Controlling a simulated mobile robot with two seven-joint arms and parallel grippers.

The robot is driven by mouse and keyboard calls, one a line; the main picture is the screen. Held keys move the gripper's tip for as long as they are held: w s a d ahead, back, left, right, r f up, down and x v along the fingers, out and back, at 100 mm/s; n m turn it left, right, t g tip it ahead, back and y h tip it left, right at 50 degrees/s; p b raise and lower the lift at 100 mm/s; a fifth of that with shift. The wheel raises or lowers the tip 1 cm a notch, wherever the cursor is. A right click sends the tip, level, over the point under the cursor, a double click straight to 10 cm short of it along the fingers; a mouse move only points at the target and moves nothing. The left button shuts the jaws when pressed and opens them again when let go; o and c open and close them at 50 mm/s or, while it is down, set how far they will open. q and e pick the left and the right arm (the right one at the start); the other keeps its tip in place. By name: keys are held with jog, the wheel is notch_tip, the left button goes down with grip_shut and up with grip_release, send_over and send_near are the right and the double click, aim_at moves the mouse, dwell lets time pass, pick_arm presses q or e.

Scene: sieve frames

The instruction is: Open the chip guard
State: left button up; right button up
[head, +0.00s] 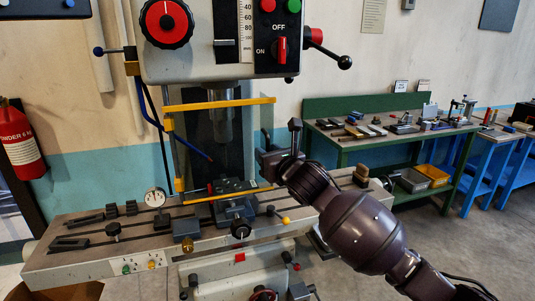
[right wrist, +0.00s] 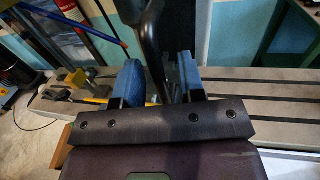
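The chip guard (head: 218,104) is a yellow frame in front of the drill spindle. Its top bar runs across, its post stands at the left, and its lower bar passes over the vise (head: 236,190). It appears to stand across the work area. My right gripper (head: 282,146) is at the right end of the guard, close to the frame; I cannot tell whether it touches. In the right wrist view its blue-padded fingers (right wrist: 160,82) are apart. A dark curved part (right wrist: 152,40) shows between and beyond them. My left gripper is not in view.
The slotted machine table (head: 90,240) carries clamps and a dial gauge (head: 154,197). The drill head (head: 240,40) hangs above, with a feed lever (head: 330,53) at its right. A green bench (head: 390,140) with tools stands behind at right. A fire extinguisher (head: 22,145) hangs at left.

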jog(key=shift+w+a, duration=0.1)
jog(key=shift+w, duration=0.05)
grip_shut()
dwell(0.5)
